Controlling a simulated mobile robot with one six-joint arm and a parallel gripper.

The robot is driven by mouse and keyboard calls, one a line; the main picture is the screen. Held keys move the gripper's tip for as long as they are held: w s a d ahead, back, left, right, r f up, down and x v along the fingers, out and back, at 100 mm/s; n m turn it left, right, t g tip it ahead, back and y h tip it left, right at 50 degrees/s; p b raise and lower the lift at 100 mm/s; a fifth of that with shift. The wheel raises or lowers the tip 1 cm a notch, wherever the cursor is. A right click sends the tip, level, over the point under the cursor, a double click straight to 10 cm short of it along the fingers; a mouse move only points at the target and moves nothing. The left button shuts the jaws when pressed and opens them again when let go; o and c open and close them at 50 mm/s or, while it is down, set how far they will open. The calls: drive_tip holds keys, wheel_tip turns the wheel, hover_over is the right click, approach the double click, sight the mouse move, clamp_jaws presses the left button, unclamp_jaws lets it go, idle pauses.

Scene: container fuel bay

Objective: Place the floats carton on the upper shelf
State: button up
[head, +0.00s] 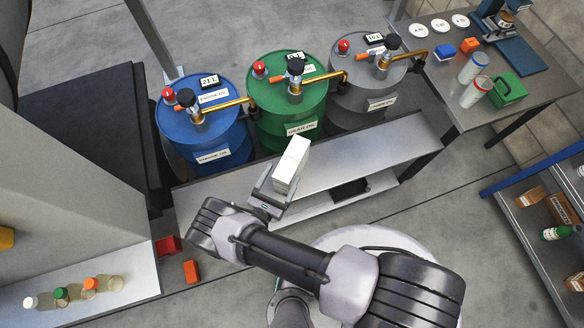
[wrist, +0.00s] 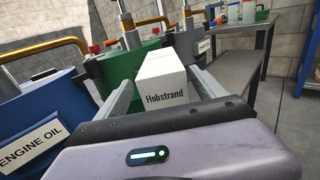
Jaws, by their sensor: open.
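A white carton (head: 292,163) stands over the steel bench in front of the drums. In the wrist view the carton (wrist: 163,85) bears the word "Hobstrand"; no word "floats" is legible on it. My gripper (head: 283,176) is open, with one finger on each side of the carton. In the wrist view the fingers of my gripper (wrist: 162,88) flank its sides; whether they touch it I cannot tell. A blue-framed rack (head: 512,184) at the right has brown cartons (head: 563,208) on a lower level. Which shelf is the upper shelf is unclear.
Blue (head: 208,140), green (head: 285,105) and grey (head: 365,92) drums with taps stand behind the bench (head: 385,145). A table at the upper right holds cups and a green case (head: 508,90). Small bottles (head: 75,290) stand at lower left. Red blocks (head: 191,271) lie near the bench's left end.

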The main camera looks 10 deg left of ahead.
sight(290, 165)
drive_tip(key=x, duration=0.5)
drive_tip(key=shift+w+d+r+b, duration=0.1)
drive_tip(key=shift+d+r+b, duration=0.05)
drive_tip(key=shift+d+b, duration=0.2)
clamp_jaws()
